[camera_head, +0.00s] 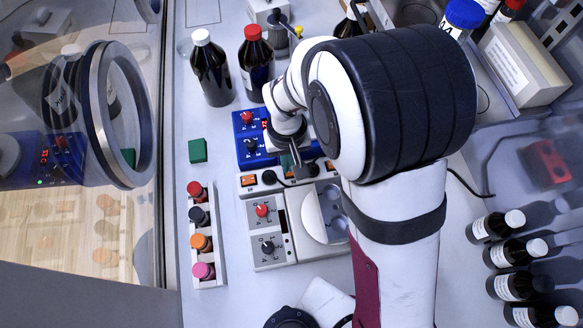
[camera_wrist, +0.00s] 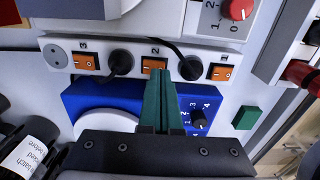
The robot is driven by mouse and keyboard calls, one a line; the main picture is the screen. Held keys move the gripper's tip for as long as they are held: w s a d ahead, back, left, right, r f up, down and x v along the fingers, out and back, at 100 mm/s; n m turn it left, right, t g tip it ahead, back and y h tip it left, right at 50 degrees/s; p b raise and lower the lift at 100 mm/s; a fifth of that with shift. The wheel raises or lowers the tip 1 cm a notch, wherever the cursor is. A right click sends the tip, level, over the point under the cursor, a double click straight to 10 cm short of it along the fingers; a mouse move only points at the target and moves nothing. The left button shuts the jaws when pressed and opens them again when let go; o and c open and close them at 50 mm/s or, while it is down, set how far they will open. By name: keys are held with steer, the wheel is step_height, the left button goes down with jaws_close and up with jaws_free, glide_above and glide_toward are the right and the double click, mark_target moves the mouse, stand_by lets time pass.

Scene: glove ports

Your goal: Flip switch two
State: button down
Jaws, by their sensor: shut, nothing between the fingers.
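A white power strip (camera_wrist: 55,52) carries three orange rocker switches. Switch two (camera_wrist: 154,65) is the middle one, between switch three (camera_wrist: 85,61) and switch one (camera_wrist: 220,72). My gripper (camera_wrist: 161,78) is shut and empty, its green fingers pointing at switch two. The fingertips overlap the lower edge of that switch in the wrist view; I cannot tell whether they touch it. In the head view my gripper (camera_head: 297,172) is over the middle of the strip (camera_head: 243,191) and hides switch two.
A blue device (camera_head: 242,128) and a grey device (camera_head: 254,229) flank the strip. A green block (camera_head: 198,151), a vial rack (camera_head: 208,270) and bottles (camera_head: 211,72) stand nearby.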

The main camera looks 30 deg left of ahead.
steer(key=shift+f, duration=0.75)
steer(key=shift+r, duration=3.55)
steer(key=d+r+m, duration=0.1)
steer(key=d+r, duration=0.1)
steer(key=d, duration=0.1)
steer(key=w+d+r+m, duration=0.1)
steer(key=d+r+m, duration=0.1)
steer(key=d, duration=0.2)
steer(key=d+r+m, duration=0.1)
steer(key=d+r, duration=0.1)
steer(key=d, duration=0.2)
steer(key=shift+w+m, duration=0.2)
steer(key=shift+m, duration=0.1)
steer(key=s+d+r+m+y, duration=0.1)
steer(key=s+d+r+m, duration=0.3)
steer(key=s+d+m, duration=0.6)
steer(key=s+d, duration=0.1)
steer(key=d, duration=0.3)
steer(key=shift+d+y, duration=0.2)
steer(key=shift+y, duration=0.2)
